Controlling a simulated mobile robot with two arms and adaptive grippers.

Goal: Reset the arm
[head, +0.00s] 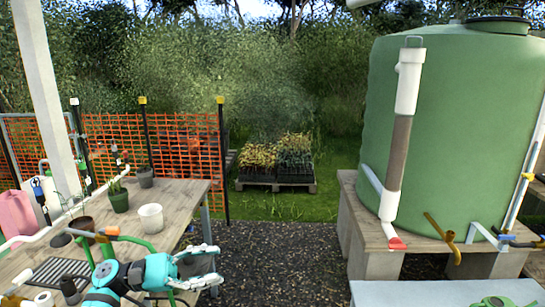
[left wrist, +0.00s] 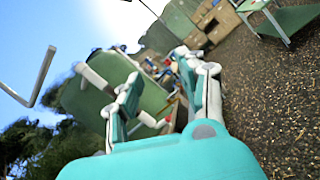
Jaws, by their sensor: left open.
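My left arm, teal and grey, comes in at the lower left of the head view. Its left gripper (head: 217,264) is open and empty, with pale fingers spread and pointing right, beyond the right edge of the wooden table (head: 185,190) and over dark gravel. In the left wrist view, the same gripper (left wrist: 160,66) shows its two fingers apart with nothing between them. The view there is tilted, with the green tank (left wrist: 85,100) behind the fingers. My right gripper is not seen.
A green tank (head: 450,130) with pipes stands on a wooden stand (head: 350,215) at right. Gravel (head: 285,265) between is clear.

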